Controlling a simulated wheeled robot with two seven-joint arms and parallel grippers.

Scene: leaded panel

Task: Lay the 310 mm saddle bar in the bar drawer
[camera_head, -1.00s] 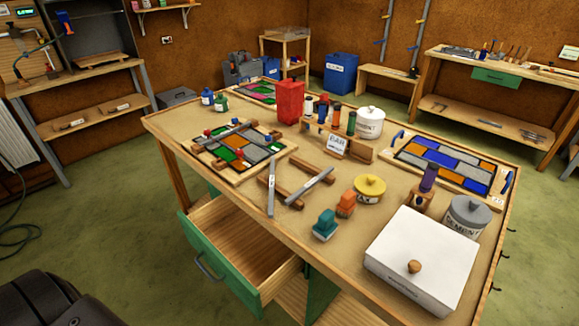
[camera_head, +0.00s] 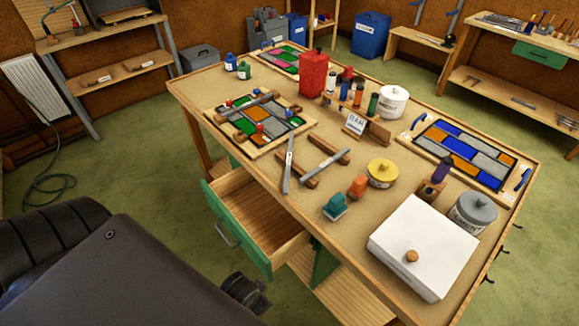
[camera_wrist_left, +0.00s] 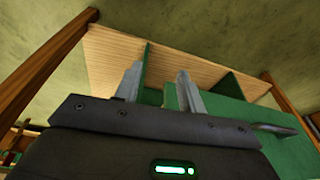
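Two grey metal bars lie on the workbench near its front edge: a left bar (camera_head: 288,168) and a right bar (camera_head: 327,165), resting on or against brown wooden blocks (camera_head: 335,151). I cannot tell which is the 310 mm saddle bar. The green-fronted drawer (camera_head: 226,232) below the bench edge is pulled open, and its visible wooden inside is empty. In the left wrist view, my left gripper (camera_wrist_left: 158,84) has its two fingers apart with nothing between them. A green front with a handle (camera_wrist_left: 272,129) is beyond it to the right. My right gripper is not in view.
The workbench (camera_head: 268,195) holds a leaded panel (camera_head: 262,125), a white box (camera_head: 425,240), a yellow tin (camera_head: 382,172), small teal and orange blocks (camera_head: 335,205) and a red container (camera_head: 313,73). A wooden shelf (camera_head: 345,290) lies below the bench top. Green floor is open at left.

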